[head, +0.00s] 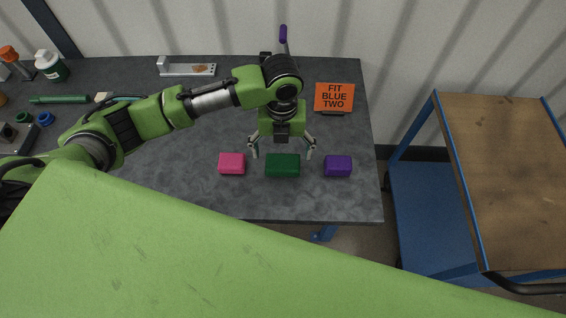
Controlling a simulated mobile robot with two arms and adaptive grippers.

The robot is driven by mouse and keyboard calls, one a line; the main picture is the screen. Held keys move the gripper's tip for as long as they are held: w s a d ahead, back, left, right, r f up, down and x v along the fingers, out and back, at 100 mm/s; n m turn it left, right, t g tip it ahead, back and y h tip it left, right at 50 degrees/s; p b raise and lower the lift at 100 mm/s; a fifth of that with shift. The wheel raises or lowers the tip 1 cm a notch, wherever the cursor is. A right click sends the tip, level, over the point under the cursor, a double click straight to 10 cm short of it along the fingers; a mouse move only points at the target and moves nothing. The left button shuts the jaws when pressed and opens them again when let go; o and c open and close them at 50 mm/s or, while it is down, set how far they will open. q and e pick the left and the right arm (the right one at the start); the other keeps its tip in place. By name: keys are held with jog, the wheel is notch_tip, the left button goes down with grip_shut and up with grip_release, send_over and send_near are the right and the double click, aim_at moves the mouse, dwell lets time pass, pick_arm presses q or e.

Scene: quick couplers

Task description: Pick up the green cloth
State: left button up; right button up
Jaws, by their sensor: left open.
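The green cloth (283,166) is a dark green folded block lying on the grey table (190,190) near its front edge. A pink cloth (232,163) lies to its left and a purple cloth (338,166) to its right, both apart from it. My left gripper (281,150) is open and empty, its fingers pointing down and spread on either side just behind the green cloth in the picture. I cannot tell its exact height above the table. My right gripper does not show.
An orange sign (334,97) reading "FIT BLUE TWO" stands behind on the right. A metal tray (187,69) is at the back. Bottles (50,66), a green rod (58,99) and coupler rings (45,118) are at the left. A blue cart (430,215) stands right of the table.

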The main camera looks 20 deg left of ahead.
aim_at(283, 162)
pick_arm(q)
jog(key=shift+d+f+p, duration=0.1)
jog(key=shift+f+p, duration=0.35)
jog(key=shift+f, duration=2.35)
jog(key=c, duration=1.1)
